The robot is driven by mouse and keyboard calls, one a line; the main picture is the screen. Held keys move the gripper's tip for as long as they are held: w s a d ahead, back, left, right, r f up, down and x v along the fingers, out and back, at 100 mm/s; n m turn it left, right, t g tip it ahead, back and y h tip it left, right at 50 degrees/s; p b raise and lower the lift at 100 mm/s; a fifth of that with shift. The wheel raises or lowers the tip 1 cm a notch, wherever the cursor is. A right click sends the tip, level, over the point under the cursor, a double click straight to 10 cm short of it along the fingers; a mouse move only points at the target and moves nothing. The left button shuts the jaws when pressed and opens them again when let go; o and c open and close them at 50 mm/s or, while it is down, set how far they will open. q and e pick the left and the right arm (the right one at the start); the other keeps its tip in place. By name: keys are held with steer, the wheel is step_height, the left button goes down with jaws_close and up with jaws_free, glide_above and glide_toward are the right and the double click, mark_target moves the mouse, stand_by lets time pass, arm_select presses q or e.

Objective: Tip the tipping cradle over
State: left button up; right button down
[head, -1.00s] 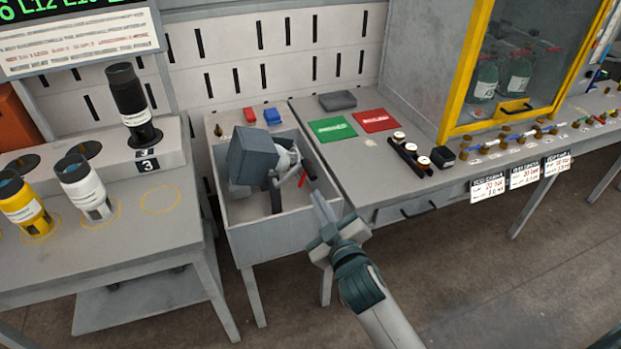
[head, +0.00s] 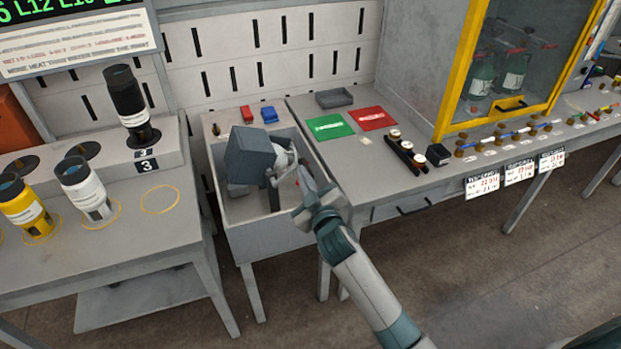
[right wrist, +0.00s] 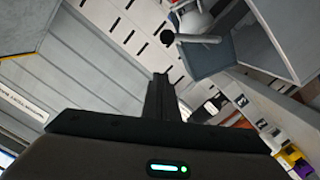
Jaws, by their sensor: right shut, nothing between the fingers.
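The tipping cradle (head: 250,155) is a dark grey box-like body, tilted, with a paler rounded part at its right. It sits inside a light grey open-topped bin (head: 268,240). A small red piece shows beside it at the bin's right side. My right gripper (head: 304,172) is shut and empty at the bin's right wall, its fingers pointing at the cradle's right side. Contact cannot be told. In the right wrist view the shut fingers (right wrist: 163,95) point up, and the grey cradle (right wrist: 262,42) with a pale rounded part is at upper right. My left gripper is not in view.
Labelled cylinders, including a white one (head: 85,187), stand on the left table. Small red and blue pieces lie behind the bin.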

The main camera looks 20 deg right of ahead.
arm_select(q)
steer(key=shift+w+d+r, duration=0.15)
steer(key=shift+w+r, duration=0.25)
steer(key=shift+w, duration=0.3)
arm_select(e)
steer(key=d+f, duration=0.1)
steer(key=w+d+f, duration=0.1)
steer(key=f, duration=0.1)
steer(key=shift+d+f, duration=0.1)
steer(key=shift+f, duration=0.05)
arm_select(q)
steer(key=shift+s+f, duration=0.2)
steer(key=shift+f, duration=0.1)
arm_select(e)
steer(key=d+f+m, duration=0.2)
steer(key=shift+s+d+f+m, duration=0.1)
steer(key=shift+f+m, duration=0.05)
steer(key=shift+m, duration=0.25)
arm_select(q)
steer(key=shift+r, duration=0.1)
